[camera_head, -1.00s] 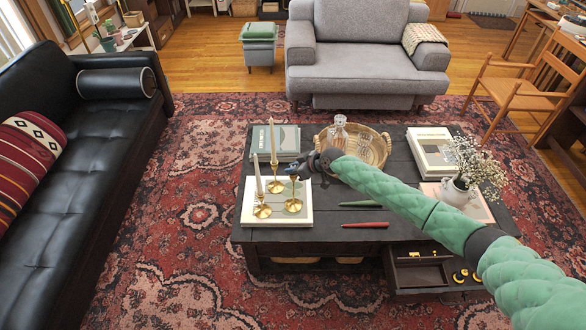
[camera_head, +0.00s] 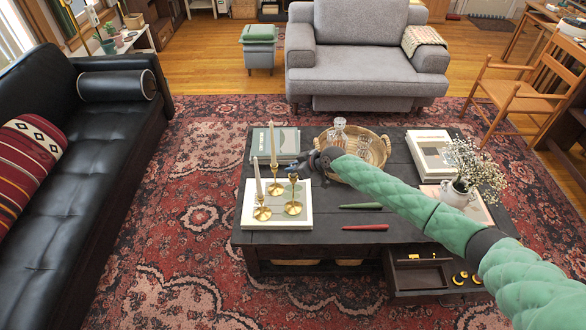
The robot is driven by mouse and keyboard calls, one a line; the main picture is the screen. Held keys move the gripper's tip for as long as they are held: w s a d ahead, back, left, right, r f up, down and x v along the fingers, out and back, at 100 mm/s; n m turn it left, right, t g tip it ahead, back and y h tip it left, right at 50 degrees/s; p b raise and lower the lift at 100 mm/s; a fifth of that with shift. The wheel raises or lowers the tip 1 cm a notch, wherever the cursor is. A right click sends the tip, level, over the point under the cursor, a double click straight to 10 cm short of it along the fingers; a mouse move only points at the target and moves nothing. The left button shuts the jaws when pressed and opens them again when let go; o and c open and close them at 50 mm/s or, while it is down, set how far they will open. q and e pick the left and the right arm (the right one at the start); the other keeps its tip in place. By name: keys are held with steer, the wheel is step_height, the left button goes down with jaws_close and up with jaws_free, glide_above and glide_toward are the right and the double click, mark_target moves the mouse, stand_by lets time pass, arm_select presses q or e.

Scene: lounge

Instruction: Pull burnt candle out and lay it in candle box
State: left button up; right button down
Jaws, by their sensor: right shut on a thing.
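Three brass candlesticks stand on a white-bordered book (camera_head: 246,214) at the table's left. Two hold tall pale candles, a rear candle (camera_head: 273,146) and a left candle (camera_head: 258,177). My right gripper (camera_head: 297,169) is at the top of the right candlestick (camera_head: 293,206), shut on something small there. That is where a burnt candle stub would sit, but the fingers hide it. The candlestick stands upright on the book. A dark compartmented tray or box (camera_head: 418,259) sits in the open drawer; I cannot tell if it is the candle box. My left gripper is not in view.
A green taper (camera_head: 361,206) and a red taper (camera_head: 365,227) lie on the dark table (camera_head: 310,239). A wicker tray (camera_head: 379,147) with glass decanters stands behind my right arm. A flower vase (camera_head: 456,195) and books (camera_head: 433,153) are at the right.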

mark_target(293, 164)
steer(key=shift+r+p, duration=0.35)
steer(key=shift+r, duration=0.5)
stand_by(0.3)
steer(key=shift+r+p, duration=0.8)
steer(key=shift+r, duration=1.15)
steer(key=shift+f, duration=0.1)
